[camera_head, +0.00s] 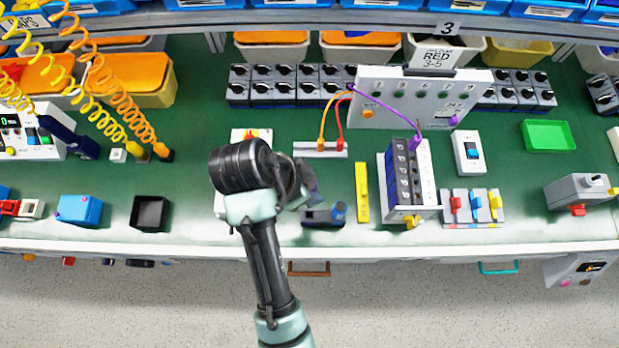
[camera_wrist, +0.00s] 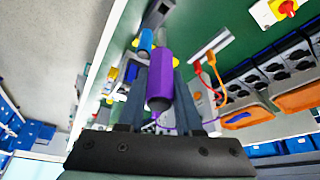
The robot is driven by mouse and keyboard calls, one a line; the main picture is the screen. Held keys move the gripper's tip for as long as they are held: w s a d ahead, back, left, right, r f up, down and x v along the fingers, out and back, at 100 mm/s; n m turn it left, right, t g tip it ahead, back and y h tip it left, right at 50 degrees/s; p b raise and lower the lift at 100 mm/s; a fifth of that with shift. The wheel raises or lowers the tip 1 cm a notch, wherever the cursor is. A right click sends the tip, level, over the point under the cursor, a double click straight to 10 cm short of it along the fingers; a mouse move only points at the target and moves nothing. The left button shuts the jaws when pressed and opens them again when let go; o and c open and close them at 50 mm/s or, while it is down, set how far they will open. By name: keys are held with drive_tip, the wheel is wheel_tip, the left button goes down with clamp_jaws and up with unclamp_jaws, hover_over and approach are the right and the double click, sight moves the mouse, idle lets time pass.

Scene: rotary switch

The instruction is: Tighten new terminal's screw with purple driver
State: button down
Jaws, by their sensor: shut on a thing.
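My gripper (camera_head: 304,184) is shut on the purple driver (camera_wrist: 160,80), which lies between its fingers in the wrist view. In the head view the driver is mostly hidden behind my wrist. The gripper is above the bench, left of the rack (camera_head: 434,180). The rack holds a column of dark blocks (camera_head: 402,172) with pale marks. A purple lead (camera_head: 415,142) reaches the rack's top. I cannot tell which block is the new terminal, and its screw is too small to make out. The driver's tip is not clearly visible.
A yellow strip (camera_head: 361,192) and a dark tool with a blue part (camera_head: 338,211) lie between gripper and rack. A grey panel (camera_head: 385,95) stands behind. Orange and red leads (camera_head: 325,120) rise from a small strip. A green tray (camera_head: 548,135) is at right.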

drive_tip(key=shift+r+p, duration=1.6)
drive_tip(key=shift+f, duration=0.1)
